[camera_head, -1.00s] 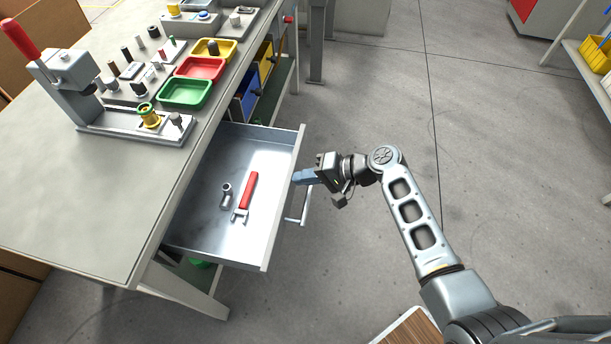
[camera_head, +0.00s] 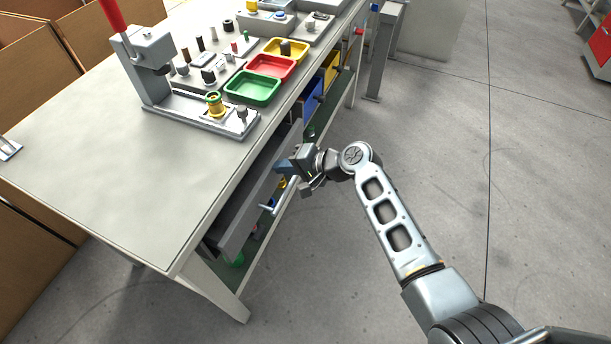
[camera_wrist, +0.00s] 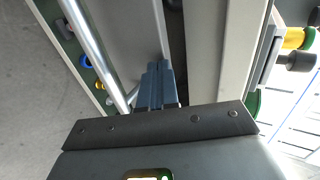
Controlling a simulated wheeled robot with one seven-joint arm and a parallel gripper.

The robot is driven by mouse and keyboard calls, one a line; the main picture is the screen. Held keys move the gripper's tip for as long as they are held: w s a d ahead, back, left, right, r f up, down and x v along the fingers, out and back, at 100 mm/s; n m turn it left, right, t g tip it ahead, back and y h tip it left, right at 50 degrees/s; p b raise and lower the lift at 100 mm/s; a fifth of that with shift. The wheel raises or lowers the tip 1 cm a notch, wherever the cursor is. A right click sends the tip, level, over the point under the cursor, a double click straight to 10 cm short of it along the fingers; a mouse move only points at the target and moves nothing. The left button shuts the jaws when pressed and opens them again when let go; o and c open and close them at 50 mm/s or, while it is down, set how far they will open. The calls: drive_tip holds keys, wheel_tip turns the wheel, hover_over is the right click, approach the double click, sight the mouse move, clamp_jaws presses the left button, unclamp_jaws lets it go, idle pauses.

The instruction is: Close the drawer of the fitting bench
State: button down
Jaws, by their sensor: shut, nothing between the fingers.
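The fitting bench (camera_head: 110,175) has its drawer (camera_head: 247,200) pushed in nearly to the bench edge. Only the grey front panel and its bar handle (camera_head: 270,208) show; the inside is hidden. In the wrist view, a narrow dark gap shows between the drawer front (camera_wrist: 132,30) and the pale bench edge (camera_wrist: 208,50). My gripper (camera_head: 281,168) is shut and empty, with its blue-grey fingertips (camera_wrist: 158,66) at the drawer front, beside the handle bar (camera_wrist: 95,50). I cannot tell whether the fingertips touch the panel.
Green (camera_head: 252,88), red (camera_head: 271,68) and yellow (camera_head: 287,50) trays stand on the bench top near a press with a red lever (camera_head: 110,14). Blue and yellow bins (camera_head: 311,100) sit below the bench. The floor to the right (camera_head: 540,200) is clear.

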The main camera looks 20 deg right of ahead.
drive_tip(key=shift+w+a, duration=0.9)
drive_tip(key=shift+w, duration=0.05)
drive_tip(key=shift+a, duration=0.15)
drive_tip(key=shift+w+a+r+b, duration=0.1)
drive_tip(key=shift+b, duration=0.2)
